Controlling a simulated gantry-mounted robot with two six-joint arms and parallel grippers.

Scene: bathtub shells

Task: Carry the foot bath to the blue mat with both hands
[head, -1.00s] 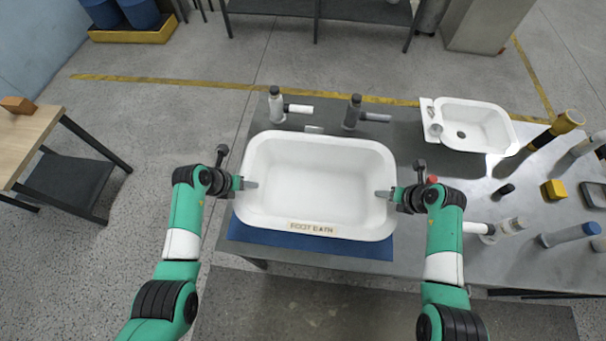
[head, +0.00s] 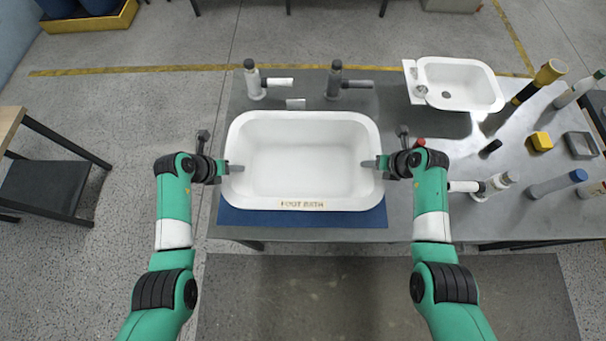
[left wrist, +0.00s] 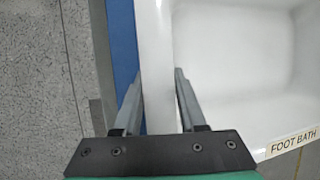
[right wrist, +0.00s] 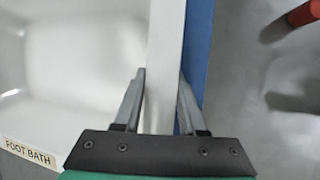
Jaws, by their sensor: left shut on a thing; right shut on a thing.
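The foot bath (head: 300,158) is a white open tub with a "FOOT BATH" label on its front wall. It is over the blue mat (head: 300,219), whose front strip shows below it in the head view. Whether it touches the mat is hard to tell. My left gripper (head: 230,169) is shut on the left rim; the left wrist view shows the rim between its fingers (left wrist: 160,105). My right gripper (head: 375,165) is shut on the right rim, which also sits between the fingers in the right wrist view (right wrist: 163,105). Blue mat shows beside both rims. The tub looks roughly level.
Behind the tub stand two tap-like fittings (head: 254,80) (head: 335,80). A white basin (head: 462,85) is at the back right. Several bottles, a yellow block (head: 541,141) and a grey tray (head: 581,145) occupy the table's right side. A red-topped item (head: 420,143) is near my right gripper.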

